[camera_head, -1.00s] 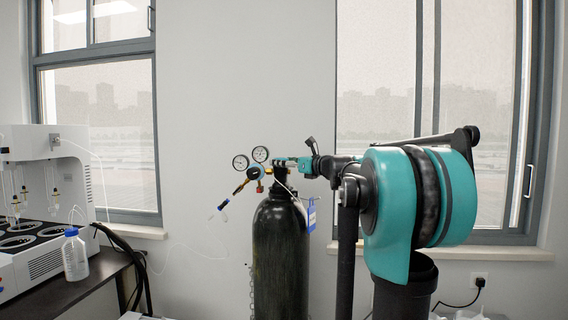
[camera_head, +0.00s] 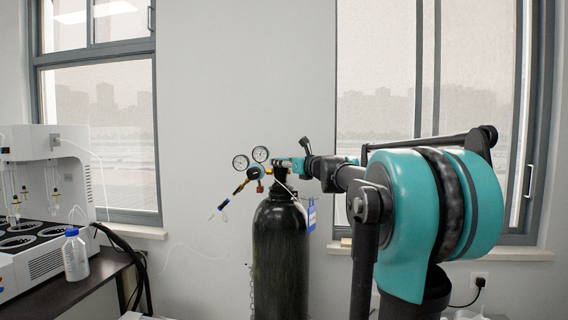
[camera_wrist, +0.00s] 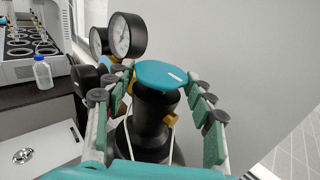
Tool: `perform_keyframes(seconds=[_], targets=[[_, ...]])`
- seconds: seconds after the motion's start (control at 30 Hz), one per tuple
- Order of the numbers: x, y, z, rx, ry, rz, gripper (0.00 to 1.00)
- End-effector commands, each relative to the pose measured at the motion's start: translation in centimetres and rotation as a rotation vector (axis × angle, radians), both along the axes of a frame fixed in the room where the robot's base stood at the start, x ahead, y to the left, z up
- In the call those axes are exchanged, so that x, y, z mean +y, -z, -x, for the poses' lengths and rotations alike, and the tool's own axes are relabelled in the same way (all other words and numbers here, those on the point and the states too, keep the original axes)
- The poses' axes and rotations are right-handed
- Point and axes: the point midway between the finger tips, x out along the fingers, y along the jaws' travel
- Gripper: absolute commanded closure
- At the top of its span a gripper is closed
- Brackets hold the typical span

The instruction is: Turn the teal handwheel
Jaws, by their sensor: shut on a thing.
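The teal handwheel (camera_wrist: 165,74) is a round cap with a white mark, on top of the dark gas cylinder's valve in the wrist view. My gripper (camera_wrist: 158,76) has its green-padded fingers on either side of the handwheel and is shut on it. In the head view my gripper (camera_head: 288,162) reaches in from the right at the top of the black cylinder (camera_head: 280,255). The handwheel is mostly hidden there by the fingers.
Pressure gauges (camera_wrist: 121,36) stand close to the left finger in the wrist view. A white lab machine (camera_head: 40,190) and a blue-capped bottle (camera_head: 75,255) are on the bench at the left. A blue tag (camera_head: 311,217) hangs beside the cylinder. The wall lies behind.

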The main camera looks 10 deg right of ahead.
Motion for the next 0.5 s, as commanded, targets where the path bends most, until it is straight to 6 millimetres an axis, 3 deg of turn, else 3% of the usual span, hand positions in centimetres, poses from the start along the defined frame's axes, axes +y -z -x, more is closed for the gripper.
perform_keyframes(seconds=[0.5], targets=[[1.21,-0.06,0.15,0.0,0.47,-0.001,0.74]])
